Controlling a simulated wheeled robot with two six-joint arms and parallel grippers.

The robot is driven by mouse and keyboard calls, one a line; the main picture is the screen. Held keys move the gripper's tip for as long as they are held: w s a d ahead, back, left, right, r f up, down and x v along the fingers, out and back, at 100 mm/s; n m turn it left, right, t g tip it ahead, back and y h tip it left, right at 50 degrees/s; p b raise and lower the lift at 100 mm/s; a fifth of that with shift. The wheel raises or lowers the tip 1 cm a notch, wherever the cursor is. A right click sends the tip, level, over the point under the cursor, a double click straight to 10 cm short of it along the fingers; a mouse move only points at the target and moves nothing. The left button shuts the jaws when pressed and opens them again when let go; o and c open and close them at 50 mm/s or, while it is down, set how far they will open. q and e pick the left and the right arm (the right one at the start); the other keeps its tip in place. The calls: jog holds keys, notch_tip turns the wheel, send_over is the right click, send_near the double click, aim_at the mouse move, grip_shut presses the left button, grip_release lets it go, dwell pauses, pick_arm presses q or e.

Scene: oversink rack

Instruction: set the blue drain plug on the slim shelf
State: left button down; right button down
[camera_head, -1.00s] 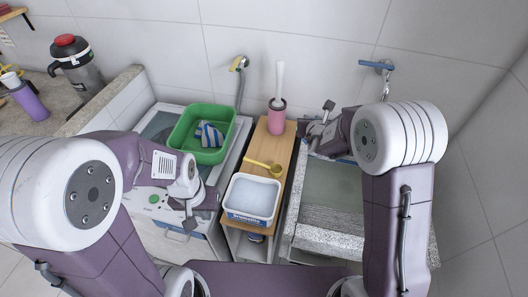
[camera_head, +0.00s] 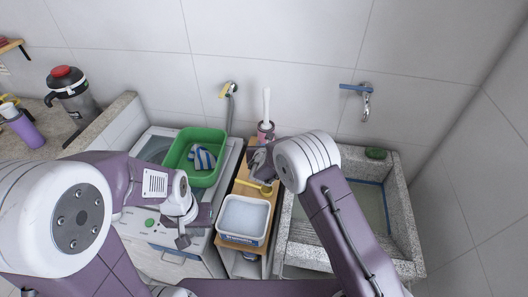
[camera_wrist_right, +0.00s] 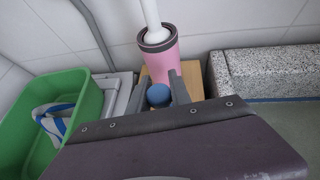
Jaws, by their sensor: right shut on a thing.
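The blue drain plug (camera_wrist_right: 158,95) is between the fingers of my right gripper (camera_wrist_right: 160,88), which is shut on it. In the head view my right gripper (camera_head: 256,163) is over the back part of the slim shelf (camera_head: 242,188), a narrow unit with a wooden top; the plug is hidden there. In the wrist view the wooden top (camera_wrist_right: 195,84) shows beyond the fingers. I cannot tell whether the plug touches it. My left gripper (camera_head: 184,240) hangs in front of the washing machine, and its fingers are too small to judge.
A pink brush holder (camera_head: 265,132) stands at the shelf's back, close ahead of the right gripper. A green basin (camera_head: 178,163) is left, the stone sink (camera_head: 402,215) right.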

notch_tip(320, 180, down, 4)
jog(key=shift+r+p, duration=0.1)
jog(key=shift+p, duration=0.2)
jog(key=shift+f+b, duration=0.2)
jog(key=shift+b, duration=0.1)
jog(key=c, duration=1.2)
grip_release()
